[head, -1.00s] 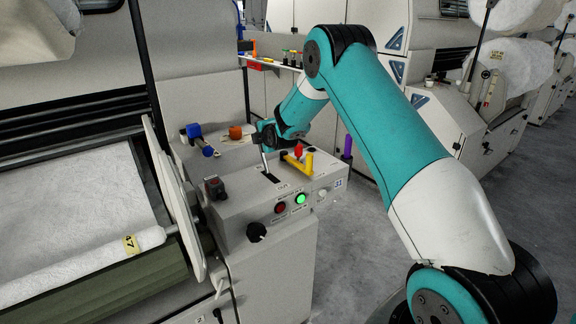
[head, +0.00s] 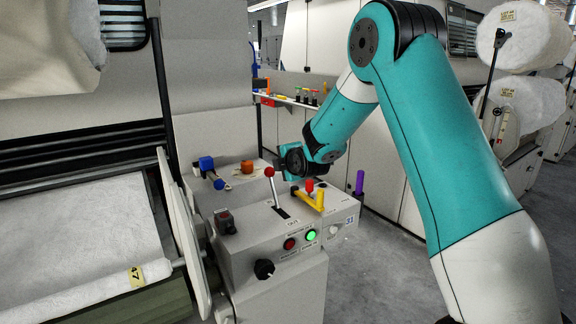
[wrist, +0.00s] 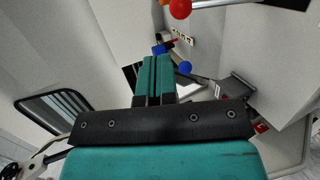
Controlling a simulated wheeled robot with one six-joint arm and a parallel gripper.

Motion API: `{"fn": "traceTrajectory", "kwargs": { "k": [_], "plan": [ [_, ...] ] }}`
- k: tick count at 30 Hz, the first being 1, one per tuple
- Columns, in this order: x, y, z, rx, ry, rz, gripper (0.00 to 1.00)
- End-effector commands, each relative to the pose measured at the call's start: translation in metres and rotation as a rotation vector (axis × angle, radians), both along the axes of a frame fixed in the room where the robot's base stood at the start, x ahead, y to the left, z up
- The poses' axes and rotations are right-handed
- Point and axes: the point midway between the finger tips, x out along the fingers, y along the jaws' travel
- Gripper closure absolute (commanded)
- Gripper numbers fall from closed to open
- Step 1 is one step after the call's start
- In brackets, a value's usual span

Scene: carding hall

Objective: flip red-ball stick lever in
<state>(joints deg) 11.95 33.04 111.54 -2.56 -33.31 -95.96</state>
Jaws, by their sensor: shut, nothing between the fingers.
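The red-ball lever (head: 273,190) stands up from a dark slot on top of the grey control box (head: 248,238). My gripper (head: 281,164) is just behind and right of the ball in the head view. Its teal fingers (wrist: 157,62) are together and empty in the wrist view. The ball appears clear of the fingertips.
Red and green buttons (head: 311,235) and a black knob (head: 264,269) are on the front. A blue-ended tool (head: 207,164) and an orange object (head: 247,167) lie behind. A purple handle (head: 359,182) is at the right.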

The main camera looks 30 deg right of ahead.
Motion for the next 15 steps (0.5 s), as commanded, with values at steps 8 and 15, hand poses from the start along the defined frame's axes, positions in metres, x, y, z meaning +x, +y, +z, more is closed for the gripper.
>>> {"fn": "traceTrajectory", "kwargs": {
  "k": [8,15],
  "plan": [
    [-0.020,0.004,0.013,0.000,0.001,0.000,1.00],
    [-0.021,0.003,0.014,0.000,0.002,-0.002,1.00]
  ]
}}
